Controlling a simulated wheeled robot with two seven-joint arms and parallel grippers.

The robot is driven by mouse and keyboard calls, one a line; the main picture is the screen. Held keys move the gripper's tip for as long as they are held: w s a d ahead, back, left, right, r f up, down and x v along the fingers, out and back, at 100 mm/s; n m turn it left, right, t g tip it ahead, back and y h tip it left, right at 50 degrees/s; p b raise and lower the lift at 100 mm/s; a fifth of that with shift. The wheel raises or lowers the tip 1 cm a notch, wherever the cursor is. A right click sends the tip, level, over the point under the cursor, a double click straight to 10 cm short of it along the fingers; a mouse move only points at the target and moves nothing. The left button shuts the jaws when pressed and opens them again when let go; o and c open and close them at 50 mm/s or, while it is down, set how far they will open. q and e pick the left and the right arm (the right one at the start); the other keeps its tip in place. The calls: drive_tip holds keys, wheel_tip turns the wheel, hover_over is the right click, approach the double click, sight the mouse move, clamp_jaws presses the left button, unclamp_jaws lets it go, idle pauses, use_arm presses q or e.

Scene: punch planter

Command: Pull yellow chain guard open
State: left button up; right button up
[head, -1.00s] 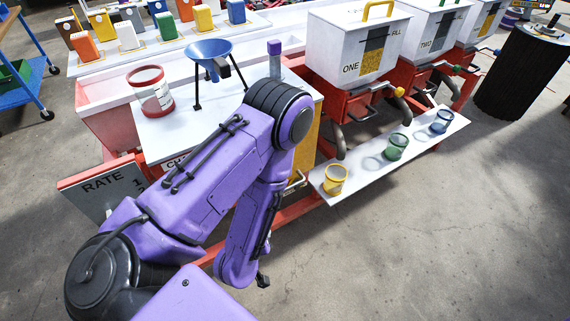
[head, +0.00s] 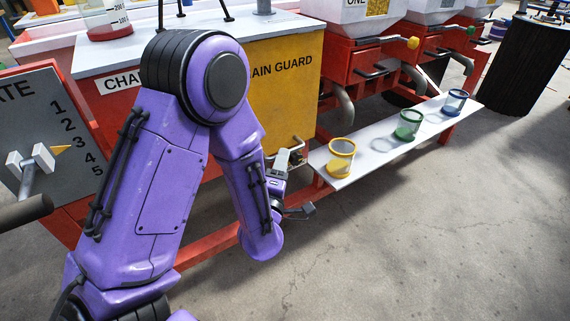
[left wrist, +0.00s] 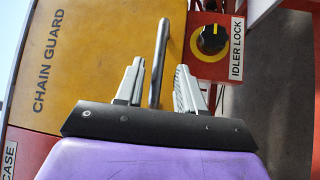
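The yellow chain guard (head: 283,95) is a flat panel on the front of the red machine, with its right part clear of my arm. In the left wrist view, the chain guard (left wrist: 95,60) fills the upper left, its lettering running sideways. A grey bar handle (left wrist: 159,62) stands at its right side. My left gripper (left wrist: 158,88) is open, with one finger on each side of the bar; I see gaps on both sides. In the head view, my left gripper (head: 296,184) is beside the guard's lower right corner. My right gripper is not in view.
A black idler lock knob (left wrist: 212,39) with a yellow mark sits close right of the handle. A white shelf (head: 375,155) with yellow (head: 341,158), green (head: 408,125) and blue (head: 455,102) cups is to the right. A rate lever panel (head: 45,130) stands left.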

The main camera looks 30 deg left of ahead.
use_arm(q)
drive_tip(key=x, duration=0.3)
drive_tip(key=shift+w+a+r, duration=0.1)
drive_tip(key=shift+w+r, duration=0.05)
